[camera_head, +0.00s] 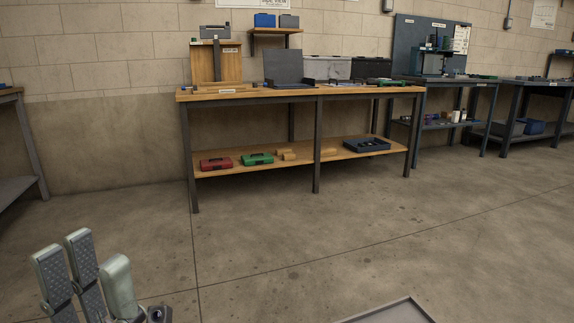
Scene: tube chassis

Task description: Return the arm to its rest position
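My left gripper (91,268) shows at the bottom left corner, with its grey-green fingers pointing up. Two fingers with textured pads stand side by side, and a third, smoother finger stands apart to their right. The gripper looks open, and I see nothing held between the fingers. It is over the bare floor, well short of the workbench. Most of the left arm is out of the picture. My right gripper is not in view.
A wooden-topped workbench (345,90) stands ahead by the wall. Its lower shelf (330,156) holds a red case (216,164), a green case (257,159) and a dark tray (367,145). Other benches stand at the left edge and right. The concrete floor (300,240) between is clear.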

